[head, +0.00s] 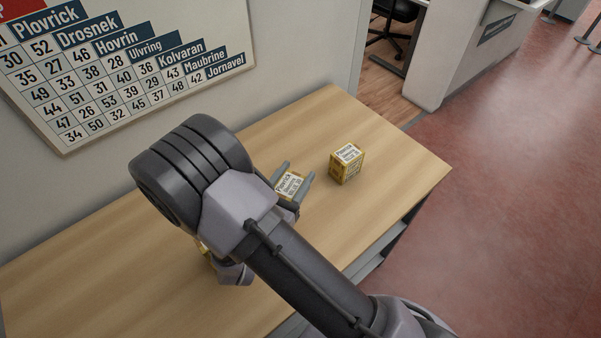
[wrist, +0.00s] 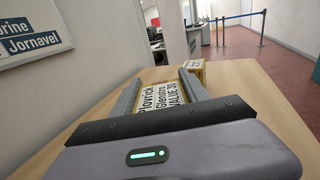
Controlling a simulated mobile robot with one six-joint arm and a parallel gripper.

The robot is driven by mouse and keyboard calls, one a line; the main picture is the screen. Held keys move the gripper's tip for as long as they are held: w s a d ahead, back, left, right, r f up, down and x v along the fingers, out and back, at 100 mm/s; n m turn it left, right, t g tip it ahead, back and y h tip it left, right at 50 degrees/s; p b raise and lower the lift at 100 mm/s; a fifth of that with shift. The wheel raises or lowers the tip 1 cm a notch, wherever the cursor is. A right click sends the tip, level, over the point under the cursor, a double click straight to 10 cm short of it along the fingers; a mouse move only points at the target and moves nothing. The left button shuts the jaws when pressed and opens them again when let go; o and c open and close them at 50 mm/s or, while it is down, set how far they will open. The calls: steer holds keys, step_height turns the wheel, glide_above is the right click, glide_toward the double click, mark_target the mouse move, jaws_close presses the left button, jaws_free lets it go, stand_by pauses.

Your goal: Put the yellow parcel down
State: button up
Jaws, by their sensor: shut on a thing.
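A yellow parcel (head: 290,187) with a white label sits between the fingers of my gripper (head: 294,180), which is shut on it. In the wrist view the held parcel (wrist: 162,100) shows its label, reading "Plovrick Glenstro VALUE 30", between the two grey fingers (wrist: 160,90). My arm hides its lower part in the head view. I cannot tell whether it touches the counter (head: 400,165) or hangs just above it.
A second yellow labelled parcel (head: 346,163) stands on the counter to the right, apart from my gripper. Another bit of yellow (head: 206,250) shows partly behind my arm at the left. A rate board (head: 130,75) hangs on the wall. The counter's right end is clear.

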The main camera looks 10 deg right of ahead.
steer(key=shift+f+b, duration=2.8)
steer(key=shift+f, duration=0.6)
steer(key=shift+f, duration=0.3)
steer(key=shift+s+d+f+b, duration=0.1)
steer(key=shift+d+f+b, duration=0.15)
steer(key=shift+b, duration=0.2)
